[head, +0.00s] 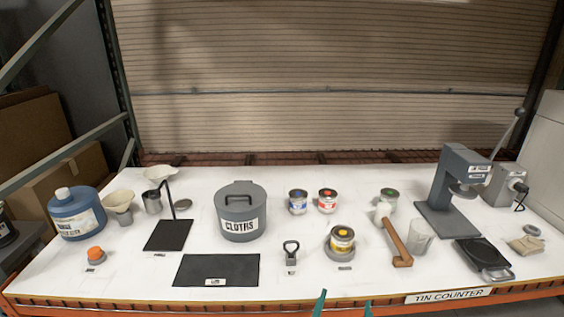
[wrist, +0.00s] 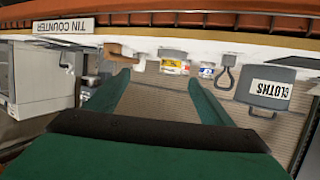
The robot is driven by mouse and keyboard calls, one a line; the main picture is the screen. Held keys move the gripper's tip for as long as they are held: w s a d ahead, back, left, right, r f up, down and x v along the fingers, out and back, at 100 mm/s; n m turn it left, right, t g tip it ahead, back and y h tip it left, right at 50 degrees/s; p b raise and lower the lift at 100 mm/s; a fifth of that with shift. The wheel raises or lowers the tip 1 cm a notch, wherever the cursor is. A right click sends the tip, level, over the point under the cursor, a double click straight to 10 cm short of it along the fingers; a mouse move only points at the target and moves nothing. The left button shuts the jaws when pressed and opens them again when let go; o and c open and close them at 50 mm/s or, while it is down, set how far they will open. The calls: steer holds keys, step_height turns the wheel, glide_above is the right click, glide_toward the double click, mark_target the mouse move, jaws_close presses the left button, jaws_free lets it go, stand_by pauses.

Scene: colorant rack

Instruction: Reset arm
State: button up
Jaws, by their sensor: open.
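My gripper (head: 344,304) shows only as two green fingertips at the bottom edge of the head view, in front of the counter's front edge. In the wrist view, which is upside down, its two green fingers (wrist: 158,80) stand wide apart with nothing between them. The gripper is open and empty, apart from everything on the counter. The rest of the arm is out of the head view.
The white counter (head: 310,277) holds a grey CLOTHS pot (head: 240,218), a yellow-labelled tin (head: 342,239), a wooden-handled mallet (head: 397,243), a grey press (head: 446,190) and a blue jug (head: 75,215). A black mat (head: 217,270) lies near the front. An orange beam (head: 200,308) edges the front.

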steer(key=s+a+f+n+y, duration=0.2)
steer(key=s+a+f+y, duration=0.1)
steer(key=s+a+f, duration=0.95)
steer(key=s+a+f+n+t+y, duration=0.1)
steer(key=s+a+n+y, duration=0.1)
steer(key=s, duration=2)
steer(key=shift+a+f+t, duration=0.2)
steer(key=shift+t, duration=0.1)
